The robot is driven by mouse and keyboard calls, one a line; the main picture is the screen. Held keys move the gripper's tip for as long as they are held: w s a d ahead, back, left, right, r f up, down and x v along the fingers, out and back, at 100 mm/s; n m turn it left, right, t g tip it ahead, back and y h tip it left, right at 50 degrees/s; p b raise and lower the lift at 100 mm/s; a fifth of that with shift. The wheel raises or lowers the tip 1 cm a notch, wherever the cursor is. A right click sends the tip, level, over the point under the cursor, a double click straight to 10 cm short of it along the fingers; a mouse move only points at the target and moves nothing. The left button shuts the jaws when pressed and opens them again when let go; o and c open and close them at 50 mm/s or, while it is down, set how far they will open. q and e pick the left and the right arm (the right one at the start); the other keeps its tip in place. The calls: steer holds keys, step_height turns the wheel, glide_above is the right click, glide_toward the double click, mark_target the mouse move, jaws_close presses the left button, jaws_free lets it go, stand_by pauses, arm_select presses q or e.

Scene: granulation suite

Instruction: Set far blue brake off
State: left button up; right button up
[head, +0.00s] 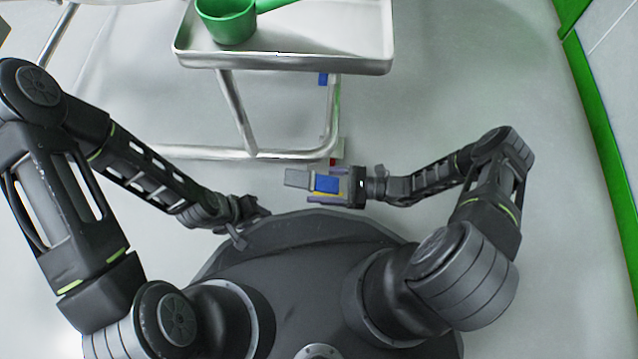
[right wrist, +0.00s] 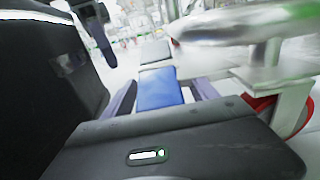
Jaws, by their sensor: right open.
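A trolley of metal tubing stands ahead of my base. A small blue piece, the far blue brake (head: 323,79), shows just below its tray in the head view, mostly hidden. A nearer blue piece with a grey end (head: 327,184) lies between the spread fingers of my right gripper (head: 335,185). In the right wrist view this blue piece (right wrist: 160,90) also shows between the purple fingers; I cannot tell whether they touch it. My right gripper is open. My left gripper (head: 242,222) is at the left front of my base, its jaws unclear.
The trolley's steel tray (head: 290,62) holds a green scoop (head: 228,22). A lower metal rail (head: 215,153) runs toward the right gripper. A red part (right wrist: 262,104) is at the right of the wrist view. Grey floor at the right is clear up to a green-edged wall (head: 600,110).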

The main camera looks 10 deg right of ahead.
steer(key=shift+c, duration=0.6)
jaws_close()
stand_by(0.4)
